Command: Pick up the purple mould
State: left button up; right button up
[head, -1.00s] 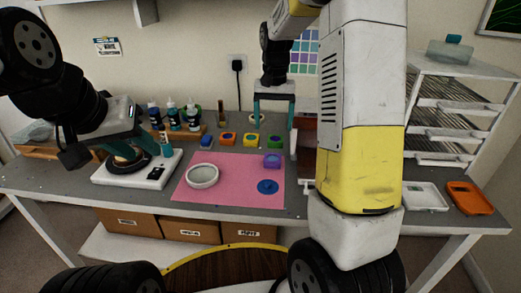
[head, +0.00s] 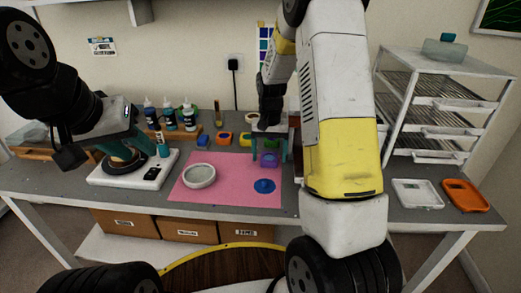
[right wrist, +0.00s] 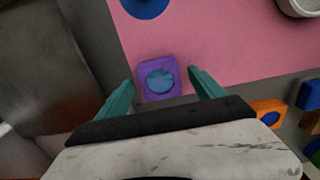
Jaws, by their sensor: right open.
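The purple mould (head: 269,160) lies near the right edge of the pink mat (head: 222,187). In the right wrist view the mould (right wrist: 158,77) is a purple square block with a round blue recess, between the fingertips of my right gripper (right wrist: 161,79). My right gripper (head: 269,156) is open and pointed down over the mould. Whether its fingers touch the mould is unclear. My left gripper (head: 122,146) is at a dark round object on the white scale (head: 155,174); whether it is shut on this object cannot be made out.
A grey-white ring-shaped dish (head: 199,177) and a blue disc (head: 264,186) are on the mat. Orange (head: 224,138), yellow (head: 245,139) and blue (head: 203,141) blocks stand behind it. Bottles (head: 169,119) stand at the back. White (head: 413,192) and orange (head: 465,195) trays lie at right.

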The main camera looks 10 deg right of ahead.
jog(key=c, duration=1.5)
jog(key=shift+o, duration=0.2)
jog(key=shift+r, duration=0.1)
